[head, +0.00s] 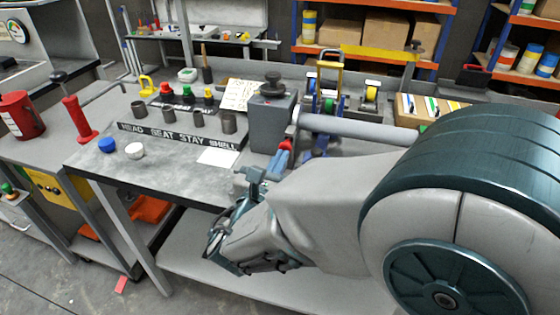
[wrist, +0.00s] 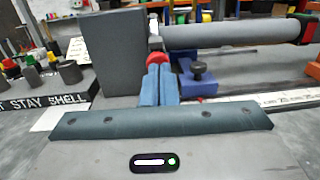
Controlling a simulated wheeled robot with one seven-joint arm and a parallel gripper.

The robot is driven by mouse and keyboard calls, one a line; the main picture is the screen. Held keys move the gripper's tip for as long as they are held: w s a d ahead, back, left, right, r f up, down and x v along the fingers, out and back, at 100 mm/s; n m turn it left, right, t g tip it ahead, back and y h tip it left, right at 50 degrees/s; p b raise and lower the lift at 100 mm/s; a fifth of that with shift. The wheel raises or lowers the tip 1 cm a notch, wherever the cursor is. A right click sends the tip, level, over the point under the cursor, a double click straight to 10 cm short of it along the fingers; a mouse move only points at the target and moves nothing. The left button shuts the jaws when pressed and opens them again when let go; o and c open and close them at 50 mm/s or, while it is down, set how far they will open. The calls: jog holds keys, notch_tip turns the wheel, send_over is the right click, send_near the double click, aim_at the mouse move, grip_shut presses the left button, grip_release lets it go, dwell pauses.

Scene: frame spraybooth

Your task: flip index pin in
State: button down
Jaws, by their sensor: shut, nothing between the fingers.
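A grey block (head: 270,125) with a black knob (head: 272,79) on top stands on the bench and carries a thick grey horizontal bar (head: 355,127). A small red part (head: 286,146), perhaps the index pin, sits low beside the block under the bar's near end. The red part also shows in the wrist view (wrist: 184,64), partly hidden by my fingers. My gripper (head: 280,162) is shut and empty, its blue fingers (wrist: 158,72) together just in front of the red part. I cannot tell whether they touch it, or which way the pin is turned.
A blue clamp with a black knob (wrist: 197,68) sits right of my fingers. Several dark cups (head: 199,118) stand behind a lettered strip (head: 180,135) at left. A white card (head: 218,157) lies on the bench.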

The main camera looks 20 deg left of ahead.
jog(key=s, duration=1.3)
jog(key=shift+s+a+f, duration=0.2)
jog(key=shift+a+f, duration=0.1)
jog(key=shift+a, duration=0.05)
jog(key=w+d+m+g+h+p, duration=0.1)
jog(key=w+d+m+g+h, duration=0.25)
jog(key=d, duration=0.35)
jog(key=w+d+m+g+h+p, duration=0.2)
jog(key=d+m+h, duration=0.1)
jog(key=d+m, duration=0.25)
jog(key=s+d+m+g+p, duration=0.4)
jog(key=d+m+g, duration=0.6)
jog(key=d+m, duration=0.4)
jog(key=s+d+r+m+y+p, duration=0.1)
jog(key=d+r+m+y+p, duration=0.2)
jog(key=m+y, duration=0.4)
jog(key=shift+d+r+m+p, duration=0.35)
jog(key=shift+r+m, duration=0.55)
jog(key=shift+m, duration=1.8)
jog(key=shift+a+y, duration=0.1)
jog(key=shift+y, duration=0.15)
